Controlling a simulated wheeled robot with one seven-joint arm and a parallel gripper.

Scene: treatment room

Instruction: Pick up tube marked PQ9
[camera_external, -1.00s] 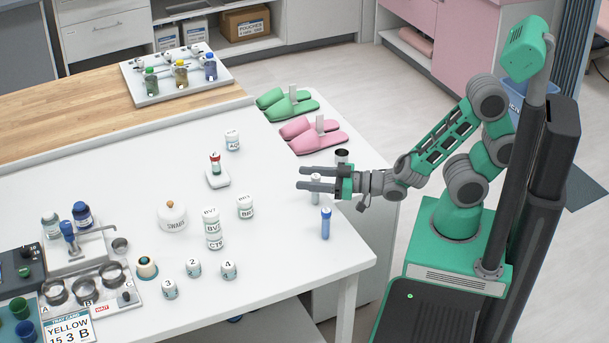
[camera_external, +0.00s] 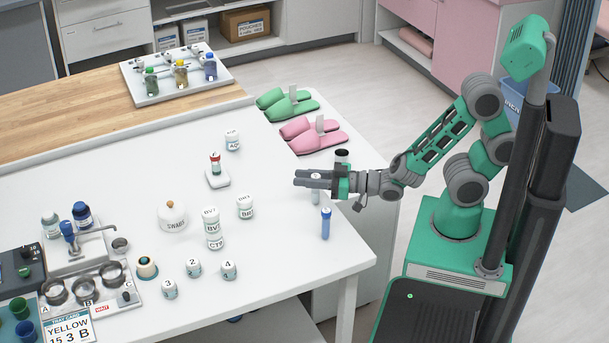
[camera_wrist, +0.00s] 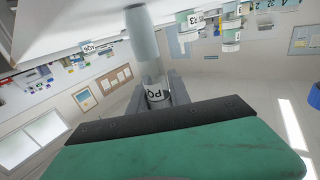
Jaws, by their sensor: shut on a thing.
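The pale tube marked PQ (camera_wrist: 143,38), whose last character I cannot make out, stands between my gripper's fingers in the wrist view. Its label faces the camera near the finger roots. In the external view the lower part of this tube (camera_external: 315,197) shows below the fingers, near the table's right edge. My gripper (camera_external: 299,178) is level, points left and is shut on the tube. The tube's top is mostly hidden by the fingers there. I cannot tell any gap between its foot and the table.
A blue-capped tube (camera_external: 325,225) stands close by in front. Labelled jars (camera_external: 245,207) and a white swab pot (camera_external: 172,217) stand farther left on the white table (camera_external: 270,260). Pink slippers (camera_external: 313,135) lie beyond.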

